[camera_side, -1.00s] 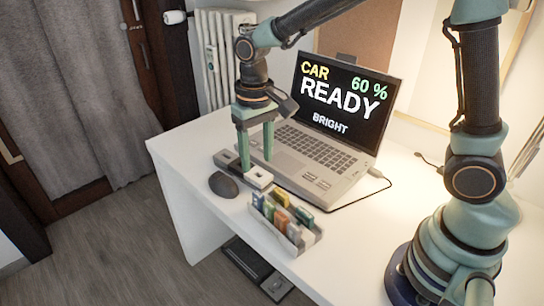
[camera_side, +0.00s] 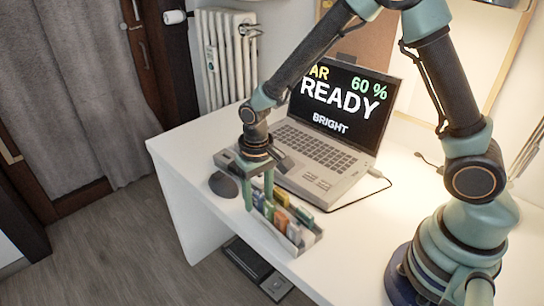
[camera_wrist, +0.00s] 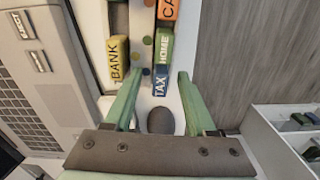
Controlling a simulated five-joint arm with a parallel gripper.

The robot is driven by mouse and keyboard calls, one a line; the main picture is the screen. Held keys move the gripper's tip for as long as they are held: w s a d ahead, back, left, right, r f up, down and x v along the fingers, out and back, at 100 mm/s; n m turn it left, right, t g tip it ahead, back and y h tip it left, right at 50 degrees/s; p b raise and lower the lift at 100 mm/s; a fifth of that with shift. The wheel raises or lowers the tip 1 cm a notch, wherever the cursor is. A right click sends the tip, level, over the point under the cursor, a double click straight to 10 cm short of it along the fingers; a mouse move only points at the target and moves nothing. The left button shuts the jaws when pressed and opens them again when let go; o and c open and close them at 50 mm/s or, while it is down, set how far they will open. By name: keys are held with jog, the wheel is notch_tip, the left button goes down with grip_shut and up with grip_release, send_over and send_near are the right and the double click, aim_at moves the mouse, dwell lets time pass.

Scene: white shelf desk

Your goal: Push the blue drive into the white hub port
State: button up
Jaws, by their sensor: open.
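The blue drive (camera_wrist: 160,83), labelled TAX, stands at the near end of the white tray (camera_wrist: 143,22) in the wrist view. In the side view it is at the tray's left end, partly behind my fingers. My gripper (camera_wrist: 158,77) is open, with one finger on each side of the blue drive; it also shows in the side view (camera_side: 258,205). I cannot tell whether the fingers touch the drive. The hub with its white port is largely hidden behind my gripper in the side view, and I cannot make out the port.
A green HOME drive (camera_wrist: 164,47), an orange drive (camera_wrist: 168,8) and a yellow BANK drive (camera_wrist: 118,58) are close by. A dark mouse (camera_side: 223,185) lies near the desk edge. An open laptop (camera_side: 318,165) stands behind.

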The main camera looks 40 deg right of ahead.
grip_shut()
dwell(1.4)
